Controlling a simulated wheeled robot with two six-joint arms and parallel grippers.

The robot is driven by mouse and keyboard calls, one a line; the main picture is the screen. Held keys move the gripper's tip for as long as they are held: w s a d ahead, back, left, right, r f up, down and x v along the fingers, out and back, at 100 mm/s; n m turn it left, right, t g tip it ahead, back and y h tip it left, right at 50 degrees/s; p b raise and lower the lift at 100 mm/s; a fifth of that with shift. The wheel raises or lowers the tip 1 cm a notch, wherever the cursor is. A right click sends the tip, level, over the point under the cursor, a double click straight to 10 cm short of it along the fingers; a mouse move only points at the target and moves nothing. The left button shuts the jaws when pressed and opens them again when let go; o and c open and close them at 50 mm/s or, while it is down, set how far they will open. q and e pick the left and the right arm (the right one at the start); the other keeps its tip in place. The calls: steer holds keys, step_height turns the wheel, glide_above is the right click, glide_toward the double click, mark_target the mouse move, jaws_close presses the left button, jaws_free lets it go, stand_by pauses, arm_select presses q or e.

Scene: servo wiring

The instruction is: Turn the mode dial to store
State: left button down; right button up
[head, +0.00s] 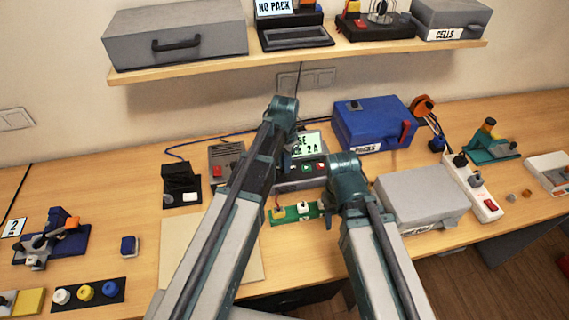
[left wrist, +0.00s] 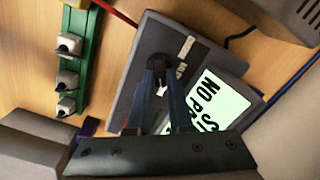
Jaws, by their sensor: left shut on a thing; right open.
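The mode dial (left wrist: 155,64) is a dark round knob on the face of a grey device (left wrist: 138,88). In the left wrist view, my left gripper (left wrist: 162,76) is shut on the dial, with a finger on each side. The device (head: 302,182) also shows in the head view, with a lit screen (head: 311,144) and small buttons; my left arm hides the dial there. The screen is partly covered; "NO P" and an "S" are readable in the wrist view. My right gripper (head: 345,164) is just right of the device, its fingertips hard to make out.
A green strip (head: 290,215) with small connectors lies in front of the device. A grey box (head: 420,195) stands to the right, a blue case (head: 372,120) behind right. A shelf (head: 300,62) overhangs the back.

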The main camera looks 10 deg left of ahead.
stand_by(0.5)
arm_select(q)
steer(key=c, duration=0.8)
jaws_free()
steer(key=shift+r, duration=0.15)
step_height(320, 180, up, 14)
steer(key=p, duration=1.3)
steer(key=shift+f+p, duration=0.25)
steer(key=shift+p, duration=0.15)
steer(key=s+d+f+n+b, duration=0.1)
steer(key=s+d+f+b, duration=0.1)
steer(key=s+f+b, duration=0.2)
steer(key=s+d+f+n+b, duration=0.1)
steer(key=s+d+f+b, duration=0.1)
steer(key=s+f+b, duration=0.2)
steer(key=s+d+f+n+y+b, duration=0.1)
steer(key=s+d+f+b, duration=0.1)
steer(key=s, duration=0.7)
steer(key=shift+s+f+n+b, duration=0.3)
steer(key=shift+f+b, duration=0.6)
steer(key=shift+b, duration=0.05)
